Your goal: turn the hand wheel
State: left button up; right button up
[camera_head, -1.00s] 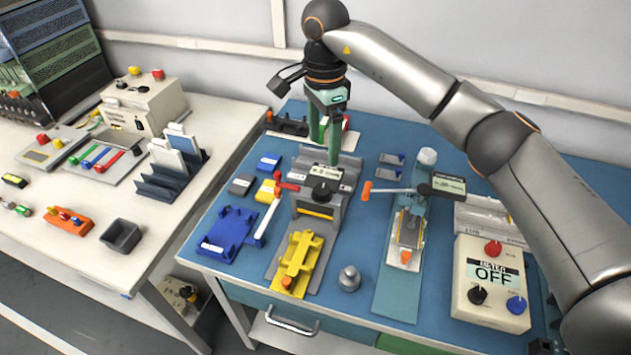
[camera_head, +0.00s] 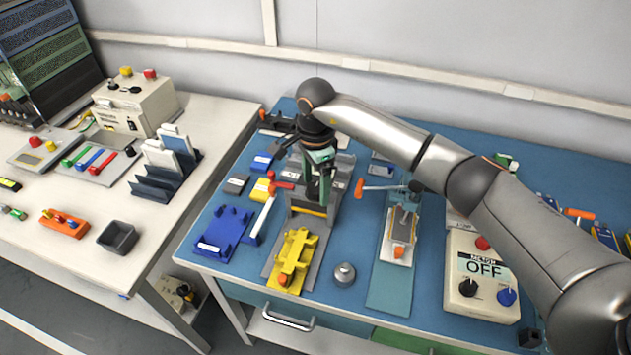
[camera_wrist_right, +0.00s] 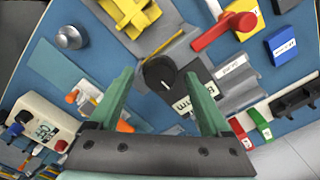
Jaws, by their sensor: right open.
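The hand wheel is a round black knob (camera_wrist_right: 159,73) with a white mark, on top of a grey press (camera_wrist_right: 180,48). In the head view the gripper hides the wheel, and the front of the grey press (camera_head: 310,223) shows below it. My right gripper (camera_head: 322,198) is over the press, pointing down. In the right wrist view its two green fingers (camera_wrist_right: 156,82) are apart, one to either side of the wheel in the picture. Nothing is held between them. I cannot tell whether they touch the wheel. My left gripper is out of view.
An orange-handled station (camera_head: 398,235) and a meter reading OFF (camera_head: 482,280) stand to the right.

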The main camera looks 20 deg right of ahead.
jog(key=shift+c, duration=0.4)
grip_shut()
jog(key=shift+m, duration=0.3)
jog(key=m+b, duration=0.1)
jog(key=m, duration=0.3)
jog(key=shift+m, duration=0.3)
jog(key=m+b, duration=0.1)
jog(key=m, duration=1.1)
jog(key=shift+r+m, duration=0.1)
jog(key=shift+m, duration=0.3)
jog(key=m, duration=0.5)
jog(key=shift+m+p, duration=0.3)
